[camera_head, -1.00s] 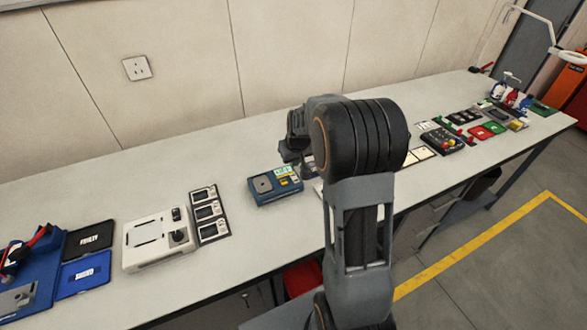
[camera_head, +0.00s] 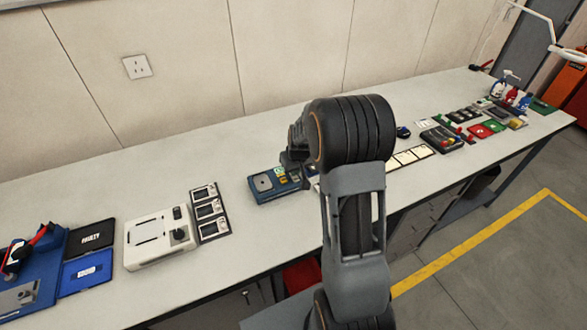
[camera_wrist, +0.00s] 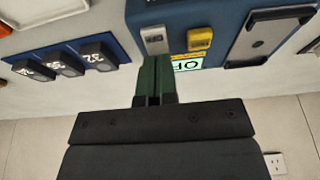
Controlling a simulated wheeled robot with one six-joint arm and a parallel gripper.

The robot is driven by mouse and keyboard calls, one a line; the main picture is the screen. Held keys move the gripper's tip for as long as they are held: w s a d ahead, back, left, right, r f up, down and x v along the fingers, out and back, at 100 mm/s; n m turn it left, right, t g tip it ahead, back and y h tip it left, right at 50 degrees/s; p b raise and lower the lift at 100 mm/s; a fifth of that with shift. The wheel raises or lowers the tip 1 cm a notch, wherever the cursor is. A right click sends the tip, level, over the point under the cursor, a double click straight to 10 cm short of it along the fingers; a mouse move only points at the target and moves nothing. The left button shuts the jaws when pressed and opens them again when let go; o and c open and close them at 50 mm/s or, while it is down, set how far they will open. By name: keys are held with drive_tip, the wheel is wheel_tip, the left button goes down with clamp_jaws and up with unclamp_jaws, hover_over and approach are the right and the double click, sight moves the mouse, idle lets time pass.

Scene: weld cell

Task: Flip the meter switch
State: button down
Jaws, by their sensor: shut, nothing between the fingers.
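The meter is a blue box (camera_head: 274,187) on the bench, left of my arm in the head view. In the wrist view the blue box (camera_wrist: 225,20) fills the top, upside down. It carries a small grey part (camera_wrist: 154,39), possibly the switch, a yellow part (camera_wrist: 200,38), a framed grey plate (camera_wrist: 270,35) and a partly covered green-and-white label (camera_wrist: 188,64) with letters like "OF". My gripper (camera_wrist: 156,62) is shut and empty. Its green fingertips are right at the grey part; I cannot tell whether they touch. In the head view my arm hides the fingertips.
A blue strip holds dark numbered blocks (camera_wrist: 66,63) beside the meter in the wrist view. In the head view a white device (camera_head: 158,238) and a panel of small displays (camera_head: 209,212) stand to the left. Bare bench (camera_head: 130,185) lies behind them. More items stand farther right.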

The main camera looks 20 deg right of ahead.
drive_tip(key=shift+s+r, duration=0.1)
drive_tip(key=shift+s, duration=0.35)
drive_tip(key=shift+r, duration=0.1)
drive_tip(key=shift+r, duration=0.35)
drive_tip(key=s+v, duration=0.1)
drive_tip(key=v, duration=1.2)
drive_tip(key=shift+p, duration=0.4)
drive_tip(key=shift+f, duration=0.15)
